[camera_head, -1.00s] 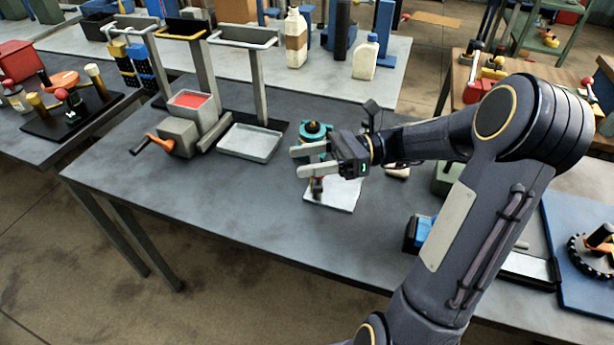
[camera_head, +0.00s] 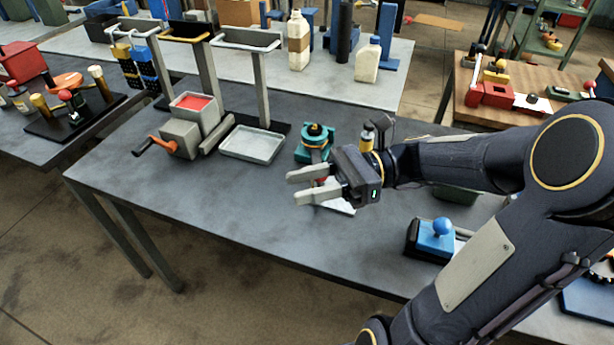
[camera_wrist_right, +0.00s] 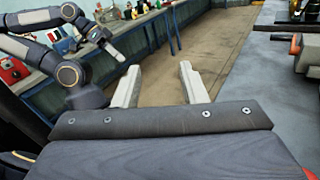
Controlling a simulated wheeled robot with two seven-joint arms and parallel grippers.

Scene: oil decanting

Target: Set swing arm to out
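A teal device with a black-and-yellow top (camera_head: 316,138) stands on the grey bench. It may carry the swing arm: a short dark part with some red runs from it towards the front. My right gripper (camera_head: 294,187) hovers in front of it and hides much of this part and of the white plate (camera_head: 340,206) below. The right gripper's two pale fingers are apart, with nothing seen between them; they also show apart in the right wrist view (camera_wrist_right: 158,88). I cannot tell the swing arm's position.
A grey tray (camera_head: 252,145), an orange-handled crank box (camera_head: 178,140) and tall stands occupy the bench's back left. A blue-knobbed device (camera_head: 432,240) sits right of my gripper. White bottles (camera_head: 367,60) stand on the bench behind. The bench's front left is clear.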

